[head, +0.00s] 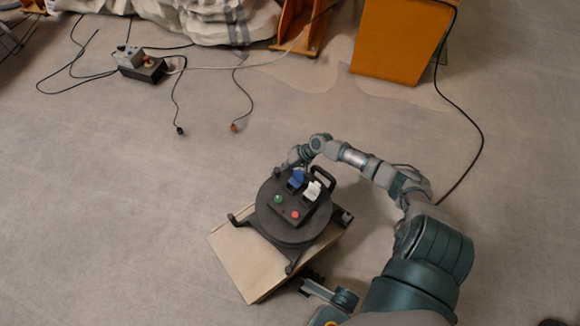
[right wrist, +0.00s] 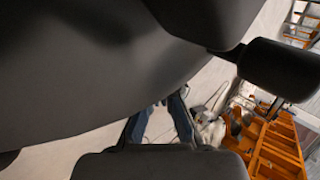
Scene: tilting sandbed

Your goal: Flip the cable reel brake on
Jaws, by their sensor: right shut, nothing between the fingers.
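The cable reel (head: 268,222) is a dark round drum with a carry handle (head: 323,179), on splayed feet. On its top panel are a blue rocker (head: 297,177), a white rocker (head: 312,191), a green button (head: 278,199) and a red button (head: 295,215). Which one is the brake I cannot tell. My right arm arches over from the right; its gripper (head: 292,159) is shut and empty at the reel's far edge, close to the blue rocker. Contact is unclear. In the right wrist view a dark curved surface fills the upper left. A dark part (head: 313,280) low in the head view may be my left gripper.
The reel stands on a pale wooden box (head: 243,262). A power strip with a plug-in box (head: 140,64) and loose cables lie at the back left. The floor to the left is clear.

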